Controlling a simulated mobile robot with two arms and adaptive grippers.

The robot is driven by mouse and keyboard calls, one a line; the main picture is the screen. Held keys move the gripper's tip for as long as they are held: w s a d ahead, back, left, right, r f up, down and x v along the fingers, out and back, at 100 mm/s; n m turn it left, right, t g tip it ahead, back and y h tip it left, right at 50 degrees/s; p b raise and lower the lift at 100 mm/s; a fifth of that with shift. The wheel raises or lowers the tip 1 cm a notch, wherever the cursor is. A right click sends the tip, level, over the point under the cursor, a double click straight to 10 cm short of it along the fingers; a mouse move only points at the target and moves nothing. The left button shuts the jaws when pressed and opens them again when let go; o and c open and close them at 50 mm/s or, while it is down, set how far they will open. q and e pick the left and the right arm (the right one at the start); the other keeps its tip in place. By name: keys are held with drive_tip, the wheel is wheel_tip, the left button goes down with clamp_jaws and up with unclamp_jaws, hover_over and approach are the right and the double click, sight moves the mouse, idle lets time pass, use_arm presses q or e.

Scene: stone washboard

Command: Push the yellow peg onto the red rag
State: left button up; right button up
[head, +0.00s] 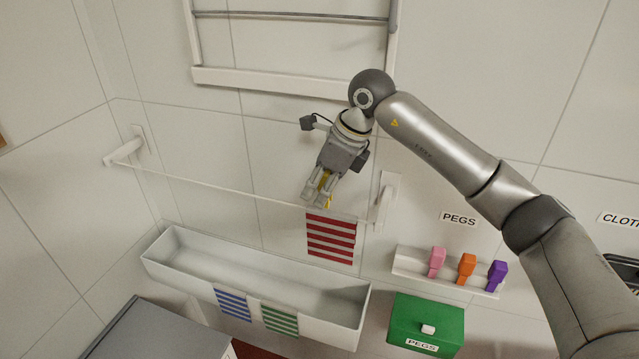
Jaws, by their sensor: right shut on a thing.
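The red rag (331,240), red with pale stripes, hangs from the thin line (230,188) near its right end. My right gripper (317,198) points down just above the top edge of the rag. It is shut on the yellow peg (328,203), which shows between and below the fingers. The fingers hide part of the peg. I cannot tell whether the peg touches the rag or the line. My left gripper is out of view.
A white trough (165,250) below the line has a blue striped rag (233,304) and a green striped rag (280,319) over its front. A ledge (410,267) at right holds pink, orange and purple pegs. Below it is a green pegs box (400,320). A white rack (290,84) hangs above.

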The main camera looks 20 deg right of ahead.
sight(319, 210)
drive_tip(key=shift+f+b, duration=1.1)
drive_tip(key=shift+f, duration=0.6)
drive_tip(key=shift+f+b, duration=0.85)
drive_tip(key=shift+f, duration=0.2)
drive_tip(key=o, duration=0.8)
drive_tip(key=shift+c, duration=0.2)
